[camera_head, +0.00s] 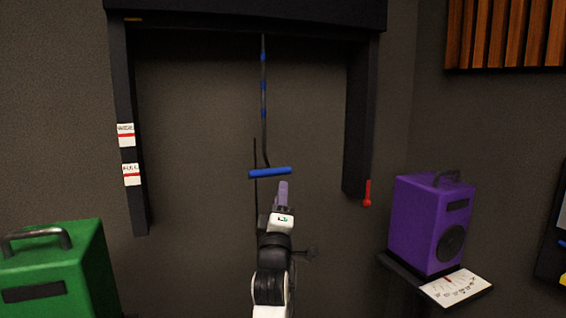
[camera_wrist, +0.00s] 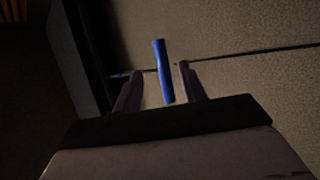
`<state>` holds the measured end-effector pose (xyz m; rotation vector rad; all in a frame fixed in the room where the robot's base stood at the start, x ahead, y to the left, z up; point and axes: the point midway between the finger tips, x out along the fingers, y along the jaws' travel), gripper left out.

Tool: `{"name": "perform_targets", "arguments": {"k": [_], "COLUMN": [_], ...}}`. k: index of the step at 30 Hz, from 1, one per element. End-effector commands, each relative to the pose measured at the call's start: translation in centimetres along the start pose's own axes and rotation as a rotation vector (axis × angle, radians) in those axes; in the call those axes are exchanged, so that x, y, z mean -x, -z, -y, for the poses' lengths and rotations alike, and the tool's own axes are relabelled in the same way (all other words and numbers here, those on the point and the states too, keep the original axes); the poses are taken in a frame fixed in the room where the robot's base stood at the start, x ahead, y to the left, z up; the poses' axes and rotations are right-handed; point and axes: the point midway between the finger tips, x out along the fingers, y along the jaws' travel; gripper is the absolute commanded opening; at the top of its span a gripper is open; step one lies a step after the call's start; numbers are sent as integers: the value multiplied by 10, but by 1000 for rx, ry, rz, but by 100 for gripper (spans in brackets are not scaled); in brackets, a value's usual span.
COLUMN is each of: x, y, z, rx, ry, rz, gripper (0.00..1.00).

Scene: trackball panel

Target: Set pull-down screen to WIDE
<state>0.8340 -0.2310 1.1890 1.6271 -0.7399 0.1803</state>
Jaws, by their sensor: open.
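The pull-down screen's blue handle (camera_head: 270,172) hangs at the lower end of a dark cord (camera_head: 264,100) with blue bands. The dark screen housing (camera_head: 245,14) is at the top of the head view. My gripper (camera_head: 283,192) is just below the handle in the head view. In the wrist view the blue handle (camera_wrist: 163,72) appears between the two fingers of my gripper (camera_wrist: 158,82), which are apart. I cannot tell whether they touch it. Two white labels with red lines, an upper one (camera_head: 126,135) and a lower one (camera_head: 132,174), sit on the left post; their lettering is too small to read surely.
A green box with a handle (camera_head: 60,270) stands at the lower left. A purple speaker (camera_head: 432,222) and a white card (camera_head: 456,287) sit on a dark shelf at the right. A red piece (camera_head: 367,194) is at the right post's lower end.

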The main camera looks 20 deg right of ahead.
Motion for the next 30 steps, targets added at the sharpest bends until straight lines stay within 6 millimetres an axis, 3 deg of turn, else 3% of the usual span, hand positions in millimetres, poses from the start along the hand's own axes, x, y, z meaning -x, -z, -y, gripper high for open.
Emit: {"name": "perform_targets", "arguments": {"k": [9, 15, 29, 30], "x": [-72, -99, -109, -109], "y": [3, 2, 2, 2], "z": [-4, -2, 0, 0], "rx": [-3, -3, -3, -3], "ry": [0, 0, -1, -1], "rz": [-2, -2, -2, -2], "gripper": [41, 41, 41, 36]}}
